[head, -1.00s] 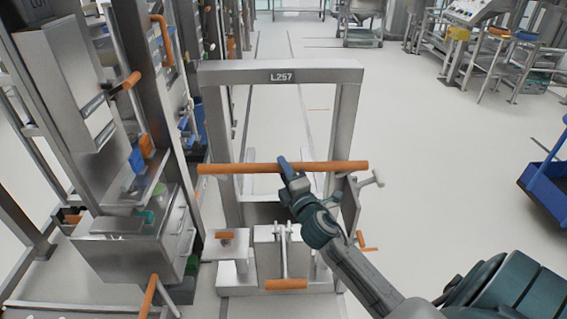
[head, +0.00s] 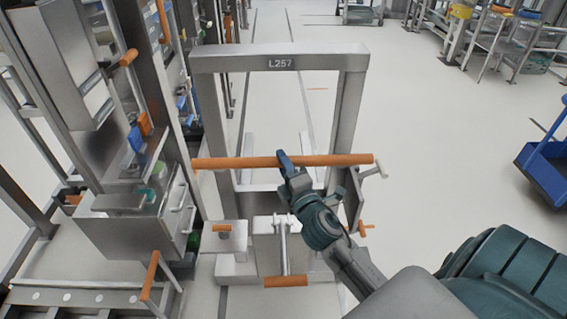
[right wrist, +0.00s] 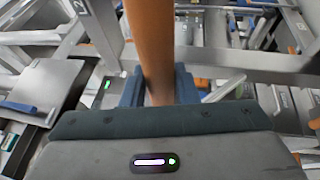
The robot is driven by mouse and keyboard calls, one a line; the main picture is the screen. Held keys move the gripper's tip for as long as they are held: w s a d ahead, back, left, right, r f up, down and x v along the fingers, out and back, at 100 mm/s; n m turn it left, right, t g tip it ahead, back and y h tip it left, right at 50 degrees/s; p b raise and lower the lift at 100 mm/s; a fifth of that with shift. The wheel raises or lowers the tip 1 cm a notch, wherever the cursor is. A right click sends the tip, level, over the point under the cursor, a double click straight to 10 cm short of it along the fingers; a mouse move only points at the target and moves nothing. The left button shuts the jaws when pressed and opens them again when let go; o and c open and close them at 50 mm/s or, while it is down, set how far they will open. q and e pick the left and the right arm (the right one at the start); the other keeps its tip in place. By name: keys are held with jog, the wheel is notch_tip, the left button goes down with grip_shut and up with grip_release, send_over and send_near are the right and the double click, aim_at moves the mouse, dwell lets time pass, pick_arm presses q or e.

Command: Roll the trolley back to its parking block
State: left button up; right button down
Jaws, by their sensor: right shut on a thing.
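The trolley (head: 203,120) is a grey metal frame with an upright arch labelled L257. An orange push bar (head: 235,162) runs across the arch. My right gripper (head: 284,160) is shut on this bar near its middle. In the right wrist view the orange bar (right wrist: 151,45) runs between the fingers of my right gripper (right wrist: 158,88). Low on the trolley is a lever with an orange grip (head: 286,281). I cannot make out the parking block for certain. My left gripper is not in view.
A steel rack with drawers (head: 135,215) and orange handles stands close on the trolley's left. A blue cart (head: 545,170) is at the right edge, and metal benches (head: 505,40) stand at the back right. The floor (head: 430,140) right of the trolley is clear.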

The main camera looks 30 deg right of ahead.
jog(key=c, duration=1.1)
grip_release()
jog(key=shift+s+r, duration=0.1)
jog(key=shift+s, duration=0.05)
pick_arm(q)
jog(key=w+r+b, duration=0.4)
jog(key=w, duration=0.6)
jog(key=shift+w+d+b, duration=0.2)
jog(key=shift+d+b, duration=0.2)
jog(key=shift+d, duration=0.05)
pick_arm(e)
jog(key=shift+v, duration=5.4)
